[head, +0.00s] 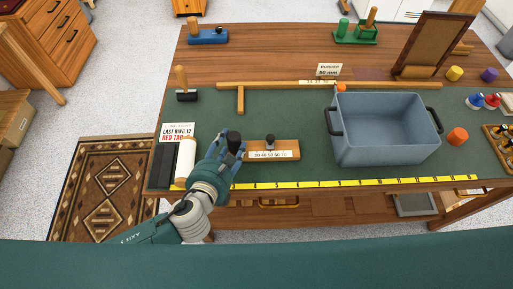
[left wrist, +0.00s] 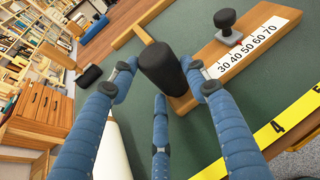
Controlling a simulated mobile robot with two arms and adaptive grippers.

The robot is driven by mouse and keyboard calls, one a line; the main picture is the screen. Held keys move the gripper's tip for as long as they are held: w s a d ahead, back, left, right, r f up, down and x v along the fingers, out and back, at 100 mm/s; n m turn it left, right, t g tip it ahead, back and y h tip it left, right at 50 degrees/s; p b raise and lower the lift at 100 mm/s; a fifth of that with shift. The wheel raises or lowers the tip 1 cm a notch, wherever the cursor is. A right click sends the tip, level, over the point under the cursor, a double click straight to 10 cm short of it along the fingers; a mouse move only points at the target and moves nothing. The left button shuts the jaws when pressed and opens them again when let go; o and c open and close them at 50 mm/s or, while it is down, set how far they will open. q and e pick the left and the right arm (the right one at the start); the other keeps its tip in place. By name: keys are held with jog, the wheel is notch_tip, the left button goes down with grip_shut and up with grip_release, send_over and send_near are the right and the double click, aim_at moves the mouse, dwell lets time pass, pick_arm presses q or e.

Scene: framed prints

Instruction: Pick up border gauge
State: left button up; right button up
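The border gauge (head: 287,146) is a wooden bar with a white strip marked 30 to 70, lying on the green mat. A small dark knob (head: 270,141) stands on it. A thick black handle (head: 233,137) rises at its left end. In the left wrist view the gauge (left wrist: 245,45) lies at upper right, with the black handle (left wrist: 162,68) in front of it. My left gripper (left wrist: 162,72) has its blue fingers spread around the handle, with a small gap on the left. Contact on the right is unclear. My right gripper is not in view.
A grey-blue bin (head: 387,150) stands right of the gauge. A yellow ruler (head: 330,184) runs along the front edge. A label card (head: 178,133) and a black and a white bar are at left. A wooden T-square (head: 240,97) lies behind.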

pick_arm(q)
jog(key=c, duration=0.4)
jog(key=shift+w+r, duration=0.1)
jog(key=shift+r, duration=0.05)
jog(key=shift+c, duration=0.6)
notch_tip(320, 180, up, 10)
jog(key=shift+f, duration=0.1)
jog(key=shift+f+b, duration=1.7)
jog(key=shift+f, duration=2.9)
jog(key=shift+f, duration=0.45)
